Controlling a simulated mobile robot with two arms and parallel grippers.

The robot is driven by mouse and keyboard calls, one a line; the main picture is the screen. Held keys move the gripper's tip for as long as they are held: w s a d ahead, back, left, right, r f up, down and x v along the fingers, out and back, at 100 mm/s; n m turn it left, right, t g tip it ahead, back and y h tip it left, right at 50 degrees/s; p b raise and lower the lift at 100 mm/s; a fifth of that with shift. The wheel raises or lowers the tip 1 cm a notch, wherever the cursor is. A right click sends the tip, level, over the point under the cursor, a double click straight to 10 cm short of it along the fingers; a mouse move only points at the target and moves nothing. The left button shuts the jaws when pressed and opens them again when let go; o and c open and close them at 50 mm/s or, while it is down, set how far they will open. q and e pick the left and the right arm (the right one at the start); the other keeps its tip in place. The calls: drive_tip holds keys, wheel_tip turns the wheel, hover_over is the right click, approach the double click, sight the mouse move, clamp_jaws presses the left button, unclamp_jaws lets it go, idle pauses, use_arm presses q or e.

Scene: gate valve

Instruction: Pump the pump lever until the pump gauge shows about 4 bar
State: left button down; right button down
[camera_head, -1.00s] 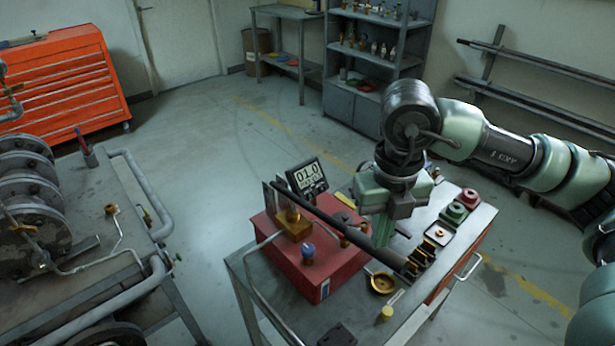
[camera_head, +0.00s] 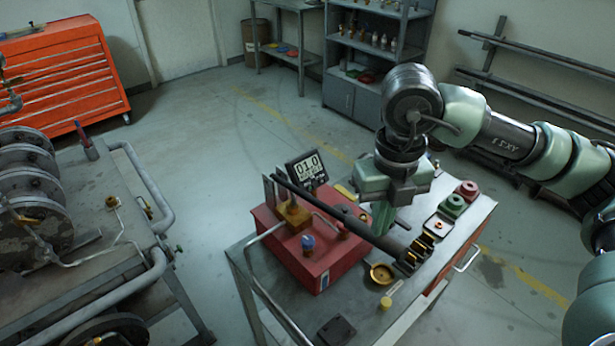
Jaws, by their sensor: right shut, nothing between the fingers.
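The red pump (camera_head: 318,270) stands on a grey cart. Its long dark lever (camera_head: 328,208) runs from the brass block (camera_head: 293,213) down to the right. The digital pump gauge (camera_head: 305,167) behind it reads 01.0. My right gripper (camera_head: 382,220) points down at the lever's outer part, fingers shut with nothing between them. It partly covers the lever there; whether it touches cannot be told. My left gripper is not in view.
The cart top (camera_head: 350,308) also holds a brass dish (camera_head: 381,273), a slotted dark holder (camera_head: 415,254), and green (camera_head: 453,206) and red parts. A pipe bench (camera_head: 90,235) stands left. An orange tool chest (camera_head: 62,77) and a shelf are behind.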

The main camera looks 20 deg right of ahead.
drive_tip(key=shift+f, duration=0.15)
idle(0.7)
wheel_tip(320, 180, down, 12)
drive_tip(key=b, duration=1.1)
drive_tip(key=shift+b, duration=0.3)
drive_tip(key=shift+f, duration=0.1)
wheel_tip(320, 180, up, 13)
drive_tip(key=p, duration=0.8)
drive_tip(key=shift+f, duration=0.3)
